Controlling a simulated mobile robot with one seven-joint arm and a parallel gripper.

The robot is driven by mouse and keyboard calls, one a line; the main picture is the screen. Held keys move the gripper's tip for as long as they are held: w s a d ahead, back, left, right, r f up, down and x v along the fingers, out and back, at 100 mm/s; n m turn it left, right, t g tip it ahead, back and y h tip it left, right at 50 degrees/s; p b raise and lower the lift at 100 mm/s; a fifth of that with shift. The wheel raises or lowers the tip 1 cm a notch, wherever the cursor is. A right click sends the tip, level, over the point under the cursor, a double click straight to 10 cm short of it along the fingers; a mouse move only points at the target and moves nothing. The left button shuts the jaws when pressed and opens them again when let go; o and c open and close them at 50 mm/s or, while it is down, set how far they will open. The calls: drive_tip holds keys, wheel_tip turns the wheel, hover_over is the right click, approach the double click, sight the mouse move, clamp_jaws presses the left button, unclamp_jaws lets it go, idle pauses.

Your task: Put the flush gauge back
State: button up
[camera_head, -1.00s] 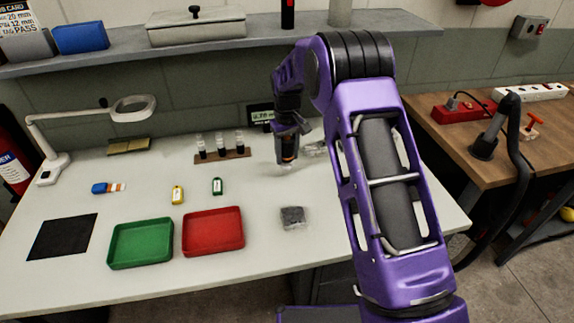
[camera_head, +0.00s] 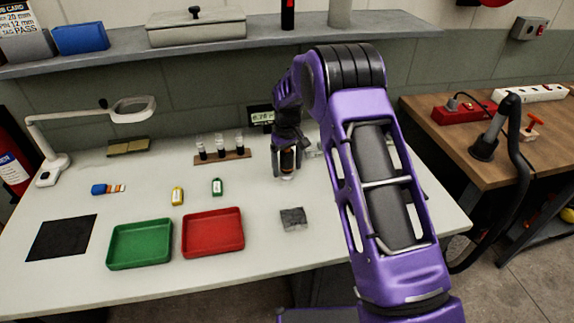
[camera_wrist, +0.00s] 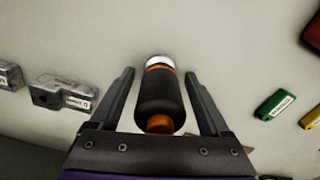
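The flush gauge, which I take to be the black cylinder with orange bands and a pale end (camera_wrist: 160,95), stands upright on the pale workbench in the head view (camera_head: 288,163). My gripper (camera_head: 289,174) is above and around it, pointing down. In the wrist view my gripper's fingers (camera_wrist: 160,73) are on either side of the gauge, with a visible gap on each side. The gripper is open and not clamped on it. A small dark display (camera_head: 262,116) stands behind the gripper.
A grey block (camera_head: 293,219) lies in front of the gripper. A vial rack (camera_head: 222,158) stands behind. Grey labelled blocks (camera_wrist: 62,93) lie beside the gripper.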

drive_tip(key=shift+r, duration=0.1)
wheel_tip(320, 180, up, 12)
drive_tip(key=shift+r+p, duration=0.1)
drive_tip(key=shift+p, duration=0.3)
drive_tip(key=shift+w+r, duration=0.1)
